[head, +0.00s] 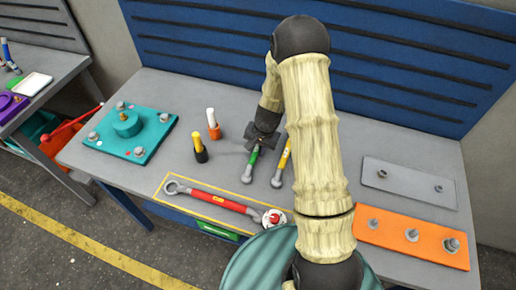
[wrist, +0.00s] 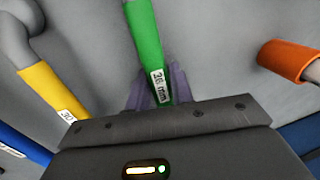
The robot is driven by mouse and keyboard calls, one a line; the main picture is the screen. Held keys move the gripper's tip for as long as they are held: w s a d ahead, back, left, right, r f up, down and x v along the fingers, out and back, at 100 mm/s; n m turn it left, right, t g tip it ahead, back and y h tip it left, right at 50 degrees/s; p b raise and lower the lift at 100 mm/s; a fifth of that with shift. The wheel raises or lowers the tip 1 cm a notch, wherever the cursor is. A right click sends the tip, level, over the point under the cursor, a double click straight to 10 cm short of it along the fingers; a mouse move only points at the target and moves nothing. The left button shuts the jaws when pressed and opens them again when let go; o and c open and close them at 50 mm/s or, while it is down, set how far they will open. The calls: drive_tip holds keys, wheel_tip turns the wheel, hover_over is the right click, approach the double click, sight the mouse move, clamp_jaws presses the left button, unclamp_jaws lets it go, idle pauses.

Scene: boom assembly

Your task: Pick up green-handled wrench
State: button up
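The green-handled wrench (head: 252,162) is on the grey workbench (head: 225,85), left of a yellow-handled wrench (head: 282,163). In the wrist view its green handle (wrist: 144,40), with a "36 mm" label, runs down between the fingers of my gripper (wrist: 160,92). The fingers sit close against both sides of the handle, and I see no clear gap. In the head view my gripper (head: 262,140) is at the far end of the handle, and my arm hides part of the area. I cannot tell whether the wrench is clear of the surface.
The yellow handle (wrist: 45,90) and an orange handle (wrist: 288,62) flank the green one in the wrist view. Orange (head: 213,131) and yellow-black (head: 200,152) upright tools, a red torque wrench (head: 210,199), a teal plate (head: 150,132) and an orange plate (head: 385,232) are around.

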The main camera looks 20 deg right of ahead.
sight(257, 147)
clamp_jaws()
drive_tip(key=shift+w+r, duration=0.1)
drive_tip(key=shift+r, duration=0.5)
wheel_tip(257, 147, up, 9)
drive_tip(key=shift+f+b, duration=0.1)
drive_tip(key=shift+b, duration=0.45)
